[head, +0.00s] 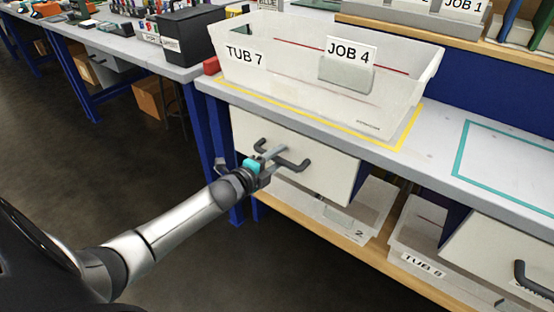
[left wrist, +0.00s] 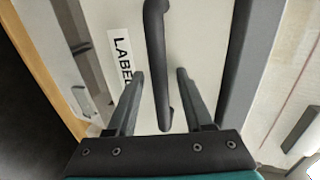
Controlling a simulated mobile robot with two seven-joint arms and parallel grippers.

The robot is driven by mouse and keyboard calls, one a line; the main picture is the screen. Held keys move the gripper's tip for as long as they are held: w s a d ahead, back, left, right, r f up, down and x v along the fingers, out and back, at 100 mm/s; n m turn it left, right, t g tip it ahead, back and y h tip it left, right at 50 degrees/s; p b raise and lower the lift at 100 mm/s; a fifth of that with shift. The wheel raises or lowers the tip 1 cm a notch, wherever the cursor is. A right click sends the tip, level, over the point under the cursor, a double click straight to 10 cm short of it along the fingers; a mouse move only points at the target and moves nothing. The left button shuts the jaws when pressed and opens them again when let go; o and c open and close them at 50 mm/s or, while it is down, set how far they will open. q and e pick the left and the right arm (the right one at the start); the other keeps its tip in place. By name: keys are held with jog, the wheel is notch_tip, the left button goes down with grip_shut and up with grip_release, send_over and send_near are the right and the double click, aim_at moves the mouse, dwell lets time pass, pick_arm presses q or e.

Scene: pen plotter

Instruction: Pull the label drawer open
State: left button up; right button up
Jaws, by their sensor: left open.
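The label drawer (head: 335,172) has a pale front under the bench top and looks shut; it fills much of the left wrist view (left wrist: 205,30), where its "LABEL" sticker (left wrist: 121,68) is partly hidden by a finger. Its dark bar handle (head: 298,165) also shows in the left wrist view (left wrist: 156,35). My left gripper (head: 274,156) is open in front of the handle. In the left wrist view its fingers (left wrist: 160,72) lie on either side of the handle, with gaps visible. I cannot tell how deep the fingers reach. My right gripper is not in view.
A clear tub marked TUB 7 (head: 245,75) stands on the bench top (head: 440,140) above the drawer. A lower shelf (head: 320,228) holds more tubs, including TUB 8 (head: 424,266). Another drawer (head: 500,258) is at the right. The floor (head: 150,170) before the bench is clear.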

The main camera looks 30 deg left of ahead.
pick_arm(q)
grip_shut()
dwell(0.4)
dwell(1.0)
